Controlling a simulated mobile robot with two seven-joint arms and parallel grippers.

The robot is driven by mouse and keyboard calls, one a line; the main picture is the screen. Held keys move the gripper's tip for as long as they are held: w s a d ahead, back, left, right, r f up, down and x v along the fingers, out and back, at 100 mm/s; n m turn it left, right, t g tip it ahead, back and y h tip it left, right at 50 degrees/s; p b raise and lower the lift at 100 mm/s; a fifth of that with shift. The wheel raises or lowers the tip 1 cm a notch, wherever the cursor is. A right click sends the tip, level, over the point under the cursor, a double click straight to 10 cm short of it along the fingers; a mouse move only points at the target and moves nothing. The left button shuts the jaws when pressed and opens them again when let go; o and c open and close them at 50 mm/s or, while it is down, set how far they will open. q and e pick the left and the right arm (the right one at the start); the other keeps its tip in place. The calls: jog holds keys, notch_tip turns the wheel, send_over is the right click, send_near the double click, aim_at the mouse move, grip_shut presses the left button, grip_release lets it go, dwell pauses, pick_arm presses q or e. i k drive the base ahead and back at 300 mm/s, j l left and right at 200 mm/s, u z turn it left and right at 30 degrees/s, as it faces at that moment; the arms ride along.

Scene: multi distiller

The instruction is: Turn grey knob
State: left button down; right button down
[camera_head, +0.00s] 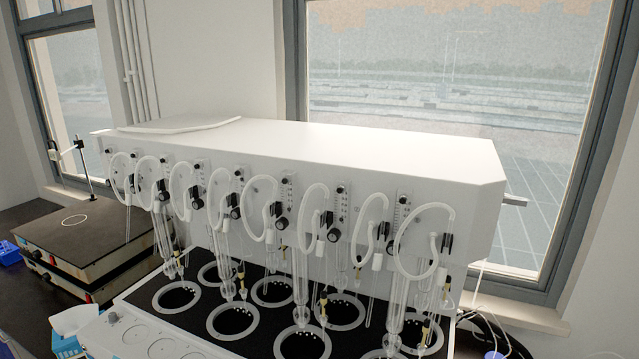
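The white multi distiller (400,155) fills the middle of the head view. Its front panel carries several dark knobs below narrow flow scales, such as one dark knob (334,235) near the middle and another dark knob (279,222) to its left. Pale grey round dials (135,334) sit on the low front ledge at the bottom left. I cannot tell which of these is the grey knob. White looped tubes and glassware partly hide the panel. Neither of my grippers is in view.
Glass tubes hang over round openings with pale rings (232,319) in the black deck. Stacked hot plates (90,240) with a thin stand are at left. A tissue box (75,322) and a blue rack (8,250) lie near the left edge. Windows are behind.

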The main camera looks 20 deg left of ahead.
aim_at(113, 317)
jog(key=u, duration=1.85)
